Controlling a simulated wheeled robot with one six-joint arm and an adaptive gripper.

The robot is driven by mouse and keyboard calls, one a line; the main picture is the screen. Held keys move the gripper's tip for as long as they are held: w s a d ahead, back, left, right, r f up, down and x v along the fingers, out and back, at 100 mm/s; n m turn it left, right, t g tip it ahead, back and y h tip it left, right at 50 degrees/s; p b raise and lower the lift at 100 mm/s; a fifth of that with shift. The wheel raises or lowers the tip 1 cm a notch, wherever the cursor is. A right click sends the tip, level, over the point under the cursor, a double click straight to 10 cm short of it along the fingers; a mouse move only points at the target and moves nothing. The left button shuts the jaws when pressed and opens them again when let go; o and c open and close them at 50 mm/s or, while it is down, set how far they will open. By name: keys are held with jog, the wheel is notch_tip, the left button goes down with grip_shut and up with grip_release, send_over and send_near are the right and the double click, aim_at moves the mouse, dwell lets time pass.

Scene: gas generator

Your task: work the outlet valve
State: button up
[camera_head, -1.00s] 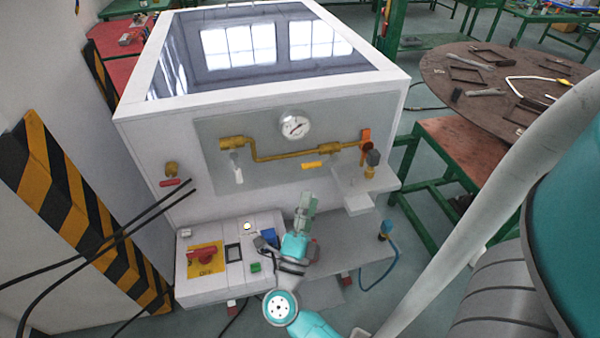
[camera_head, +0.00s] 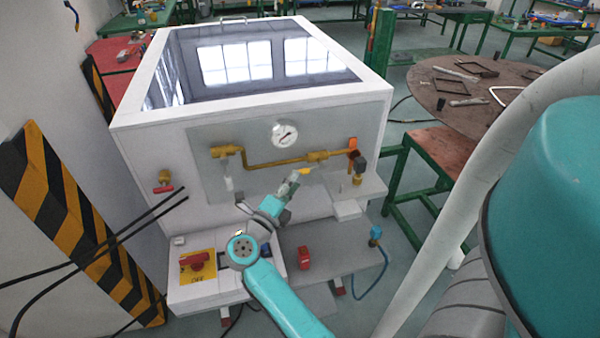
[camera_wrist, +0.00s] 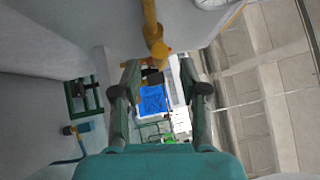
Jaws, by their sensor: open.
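The white generator cabinet carries a front panel with a brass pipe (camera_head: 265,163) and several valves. A yellow valve handle (camera_head: 306,171) sits below the pipe, right of centre. An orange handle (camera_head: 352,144) is at the pipe's right end, and a white handle (camera_head: 229,184) hangs at its left. I cannot tell which is the outlet valve. My gripper (camera_head: 294,179) is at the yellow handle, its tips close to it. In the wrist view my gripper (camera_wrist: 158,70) is open, with a yellow part (camera_wrist: 160,50) just beyond the gap between the fingertips; contact is unclear.
A pressure gauge (camera_head: 285,134) is above the pipe. A red-handled valve (camera_head: 163,190) is at far left. A control box with a red switch (camera_head: 195,260) stands below, left of my arm. A white shelf (camera_head: 348,208) juts out at right. A round table (camera_head: 470,92) is farther right.

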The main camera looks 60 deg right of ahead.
aim_at(306, 170)
jog(key=shift+s+d+r, duration=0.1)
jog(key=shift+d+r, duration=0.1)
jog(key=shift+d, duration=0.95)
jog(key=shift+s+d+r, duration=0.1)
jog(key=shift+d+r, duration=0.05)
jog(key=shift+d, duration=0.95)
grip_shut()
